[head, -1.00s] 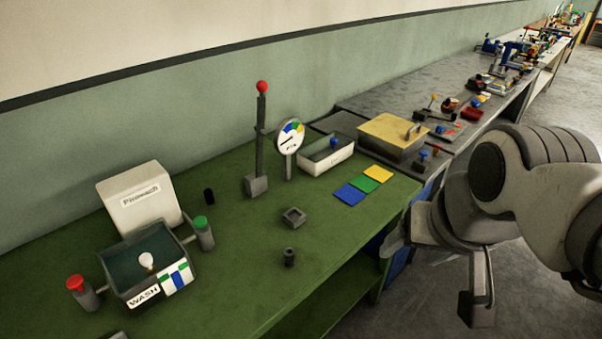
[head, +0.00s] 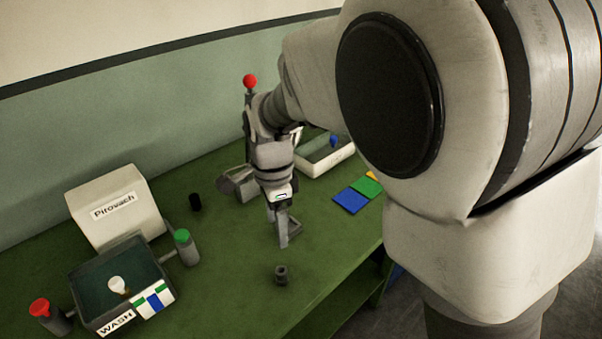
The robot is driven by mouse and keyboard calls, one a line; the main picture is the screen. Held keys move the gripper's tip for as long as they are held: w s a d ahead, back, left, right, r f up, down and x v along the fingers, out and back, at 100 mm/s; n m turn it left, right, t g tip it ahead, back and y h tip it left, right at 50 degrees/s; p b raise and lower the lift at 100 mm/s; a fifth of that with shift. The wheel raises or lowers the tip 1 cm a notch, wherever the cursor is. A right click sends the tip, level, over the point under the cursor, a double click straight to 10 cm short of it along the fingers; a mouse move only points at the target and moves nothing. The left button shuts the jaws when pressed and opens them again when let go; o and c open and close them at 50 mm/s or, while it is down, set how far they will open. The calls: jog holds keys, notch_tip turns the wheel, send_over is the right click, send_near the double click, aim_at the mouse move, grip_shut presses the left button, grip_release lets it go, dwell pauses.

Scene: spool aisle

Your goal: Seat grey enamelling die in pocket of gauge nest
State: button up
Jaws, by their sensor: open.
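A small dark grey cylindrical piece with a hole in its top, which looks like the enamelling die (head: 281,274), stands upright on the green bench near its front edge. My gripper (head: 284,236) is open and points down over the bench, just behind the die in the picture and apart from it. The square grey gauge nest, plain to see in the earlier head view, is now mostly or wholly hidden behind my gripper's fingers. I cannot tell how high the fingertips are above the bench.
The wash tank (head: 128,275) with red and green knobs stands at left, with a white box (head: 115,205) behind.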

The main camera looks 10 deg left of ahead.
jog(key=b, duration=0.2)
send_over(281, 270)
jog(key=f, duration=1.1)
jog(key=shift+s+f, duration=0.15)
jog(key=shift+s, duration=0.1)
jog(key=shift+w+f+b, duration=0.15)
jog(key=shift+f, duration=1.45)
jog(key=shift+w+f+b, duration=0.1)
jog(key=shift+f+b, duration=0.05)
jog(key=shift+f, duration=1.4)
grip_shut()
